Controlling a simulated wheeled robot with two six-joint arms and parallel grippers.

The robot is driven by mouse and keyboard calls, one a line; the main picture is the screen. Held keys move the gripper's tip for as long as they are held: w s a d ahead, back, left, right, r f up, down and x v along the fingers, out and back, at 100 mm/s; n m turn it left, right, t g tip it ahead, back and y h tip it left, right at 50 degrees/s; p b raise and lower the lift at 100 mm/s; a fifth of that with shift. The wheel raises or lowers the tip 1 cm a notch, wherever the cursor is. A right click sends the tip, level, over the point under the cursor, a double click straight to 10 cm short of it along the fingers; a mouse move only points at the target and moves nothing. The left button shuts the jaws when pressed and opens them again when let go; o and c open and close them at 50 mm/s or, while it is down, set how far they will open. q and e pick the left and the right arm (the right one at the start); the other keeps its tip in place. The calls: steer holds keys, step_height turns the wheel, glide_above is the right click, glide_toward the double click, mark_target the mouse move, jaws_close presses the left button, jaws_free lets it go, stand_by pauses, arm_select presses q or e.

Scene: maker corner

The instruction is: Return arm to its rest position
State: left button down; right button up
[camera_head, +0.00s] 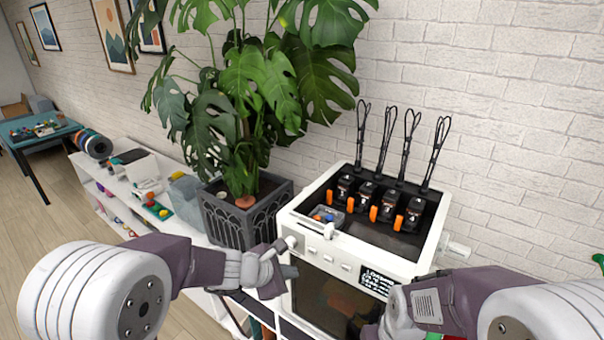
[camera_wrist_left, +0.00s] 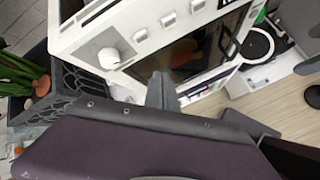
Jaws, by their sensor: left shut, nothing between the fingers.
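My left arm comes in from the left in the head view. Its gripper (camera_head: 284,262) is shut and empty, in front of the left edge of a white 3D printer (camera_head: 303,232). In the left wrist view the shut fingers (camera_wrist_left: 162,90) point at the printer's front (camera_wrist_left: 95,30), near its dark window. I cannot tell whether they touch it. My right arm reaches in from the right at the bottom. Its gripper (camera_head: 385,328) is low in front of the printer, and its fingers do not show clearly.
A large potted plant (camera_head: 245,215) stands left of the printer. A white shelf (camera_head: 178,221) with small items runs along the brick wall. Several black cable stalks (camera_head: 385,140) rise behind the printer's top. Wooden floor (camera_head: 40,235) is free at the left.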

arm_select(q)
steer(key=s+a+f+m+g+y+b, duration=0.5)
steer(key=s+a+f+m+b, duration=0.3)
steer(key=s+a+f+m, duration=0.8)
steer(key=s+m, duration=0.2)
steer(key=m, duration=0.2)
steer(key=shift+s+a+f+y, duration=0.15)
steer(key=shift+s+a+y, duration=0.05)
steer(key=shift+y, duration=0.1)
stand_by(1.2)
